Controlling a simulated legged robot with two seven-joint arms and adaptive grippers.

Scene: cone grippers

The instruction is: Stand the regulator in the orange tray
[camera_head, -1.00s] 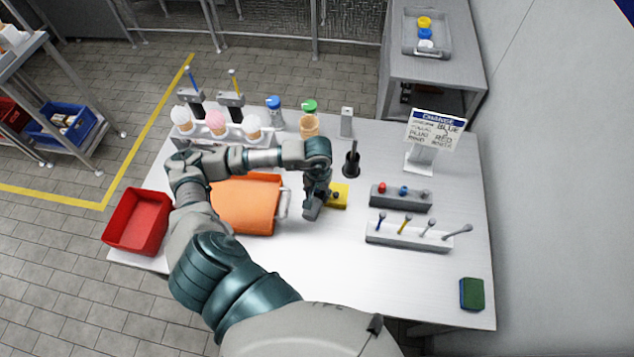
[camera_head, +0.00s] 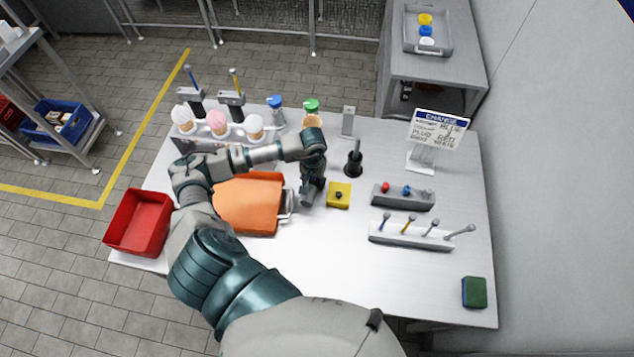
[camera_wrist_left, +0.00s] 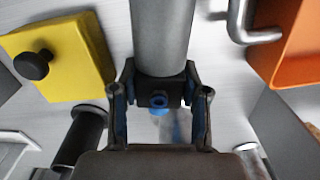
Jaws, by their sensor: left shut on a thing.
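My left gripper (camera_head: 309,192) is shut on a grey cylinder with a dark block and a blue knob, which I take to be the regulator (camera_wrist_left: 160,40). In the left wrist view the cylinder runs away from the fingertips (camera_wrist_left: 160,80); its far end is out of the picture. In the head view the gripper hides much of it, and I cannot tell whether it touches the table. The orange tray (camera_head: 248,205) lies just left of the gripper. Its rim and metal handle also show in the left wrist view (camera_wrist_left: 295,55). My right gripper is not in view.
A yellow block with a black knob (camera_head: 340,195) stands just right of the gripper. A black holder (camera_head: 353,165) stands behind it. Grey racks (camera_head: 410,237) are at right, a red bin (camera_head: 138,222) at left. Ice-cream-like cones (camera_head: 216,122) and bottles stand behind.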

